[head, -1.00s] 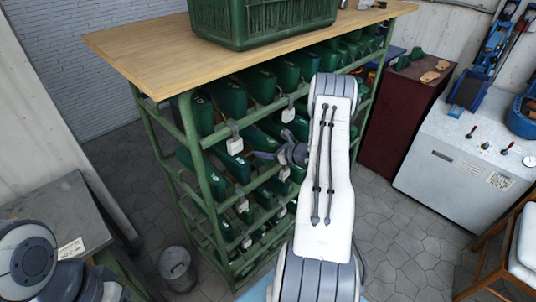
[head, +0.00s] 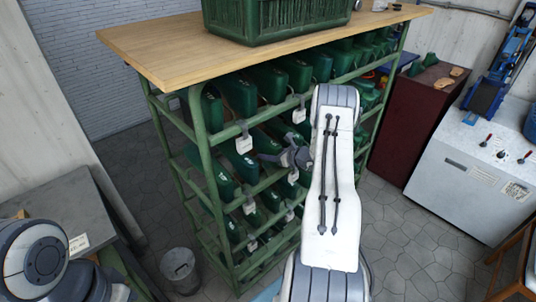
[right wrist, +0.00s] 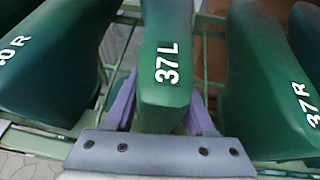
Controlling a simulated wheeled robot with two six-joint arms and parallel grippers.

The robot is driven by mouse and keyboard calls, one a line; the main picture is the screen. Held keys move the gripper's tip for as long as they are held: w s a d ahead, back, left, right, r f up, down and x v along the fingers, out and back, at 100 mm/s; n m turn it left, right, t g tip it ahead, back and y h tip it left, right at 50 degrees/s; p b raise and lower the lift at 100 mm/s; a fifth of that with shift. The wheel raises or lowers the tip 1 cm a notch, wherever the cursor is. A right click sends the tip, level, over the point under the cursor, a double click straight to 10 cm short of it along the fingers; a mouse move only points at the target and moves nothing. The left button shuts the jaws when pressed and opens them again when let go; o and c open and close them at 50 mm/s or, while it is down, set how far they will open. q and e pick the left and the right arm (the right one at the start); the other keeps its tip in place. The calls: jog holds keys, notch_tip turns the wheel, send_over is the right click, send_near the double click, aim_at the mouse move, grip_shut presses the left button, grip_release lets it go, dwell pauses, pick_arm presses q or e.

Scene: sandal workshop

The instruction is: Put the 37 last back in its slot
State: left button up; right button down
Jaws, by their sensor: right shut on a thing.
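The green last marked 37 L (right wrist: 166,60) lies between the purple fingers of my right gripper (right wrist: 161,112) in the right wrist view. The gripper is shut on it near its marked end. In the head view my right gripper (head: 270,158) is at the front of the green rack (head: 203,150), near its second row. My own arm hides part of the rack there. Green rails show below the held last, and its far end is cut off by the frame. I cannot tell how deep it sits. My left gripper is not in view; only part of the left arm shows.
A last marked 37 R (right wrist: 270,75) lies right of the held one, and another marked R (right wrist: 45,65) lies left, both close by. A wooden top (head: 165,48) with a green crate (head: 270,25) covers the rack. A bin (head: 178,268) stands at its foot.

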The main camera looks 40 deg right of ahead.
jog(key=shift+f+b, duration=0.25)
jog(key=shift+b, duration=0.1)
dwell(0.8)
jog(key=shift+c, duration=0.9)
grip_release()
jog(key=shift+s, duration=0.1)
jog(key=b+v, duration=0.1)
jog(key=v, duration=0.9)
jog(key=shift+s, duration=0.15)
